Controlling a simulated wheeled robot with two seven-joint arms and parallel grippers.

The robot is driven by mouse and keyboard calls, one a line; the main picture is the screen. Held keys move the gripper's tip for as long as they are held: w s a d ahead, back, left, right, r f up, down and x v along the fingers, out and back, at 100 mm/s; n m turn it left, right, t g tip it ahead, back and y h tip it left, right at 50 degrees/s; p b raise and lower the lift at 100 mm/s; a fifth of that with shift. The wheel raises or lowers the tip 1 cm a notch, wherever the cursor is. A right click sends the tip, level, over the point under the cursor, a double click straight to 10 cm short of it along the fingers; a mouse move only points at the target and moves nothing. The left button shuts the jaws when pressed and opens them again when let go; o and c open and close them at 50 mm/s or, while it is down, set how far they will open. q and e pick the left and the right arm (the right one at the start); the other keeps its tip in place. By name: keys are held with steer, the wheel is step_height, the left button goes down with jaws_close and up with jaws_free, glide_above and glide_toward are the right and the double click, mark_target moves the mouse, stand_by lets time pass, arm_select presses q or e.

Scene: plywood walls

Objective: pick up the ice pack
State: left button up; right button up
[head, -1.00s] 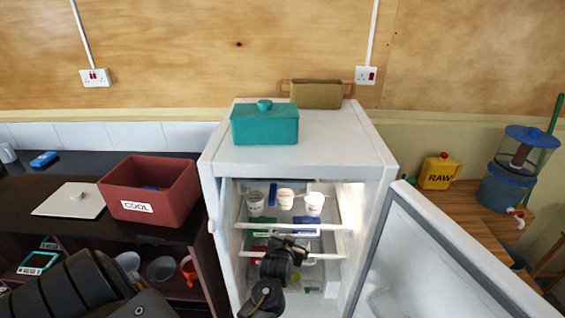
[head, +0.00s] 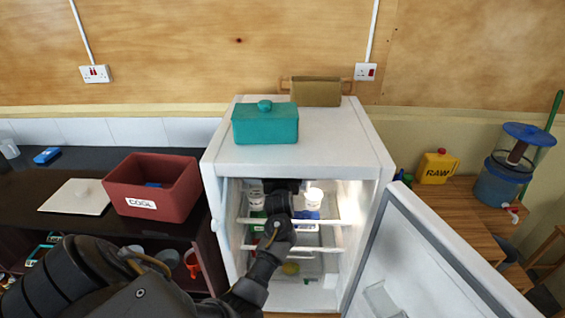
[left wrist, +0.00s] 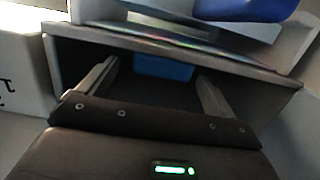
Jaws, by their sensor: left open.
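My left gripper (head: 285,187) is inside the open fridge at the upper shelf. Its arm hides part of the shelf in the head view. In the left wrist view the left gripper (left wrist: 157,78) is open. A blue block (left wrist: 163,67), which looks like the ice pack, shows between and beyond its two fingers. I cannot tell whether they touch it. Another blue thing (left wrist: 245,8) shows at the top right of that view. In the head view a blue piece (head: 312,215) shows on the fridge shelf, right of my arm. My right gripper is out of view.
The fridge (head: 300,158) has its door (head: 425,265) swung open to the right. A teal box (head: 265,125) is atop the fridge.

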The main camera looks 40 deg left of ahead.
arm_select(q)
steer(key=shift+w+a+r+p, duration=0.15)
steer(key=shift+w+a+p, duration=0.1)
steer(key=shift+p, duration=0.1)
steer(key=p+x, duration=0.2)
steer(key=x, duration=0.2)
steer(key=shift+a, duration=0.1)
steer(key=shift+w+a+f, duration=0.15)
steer(key=shift+w+f, duration=0.05)
steer(key=shift+f, duration=0.05)
steer(key=shift+r, duration=0.1)
steer(key=c, duration=1.2)
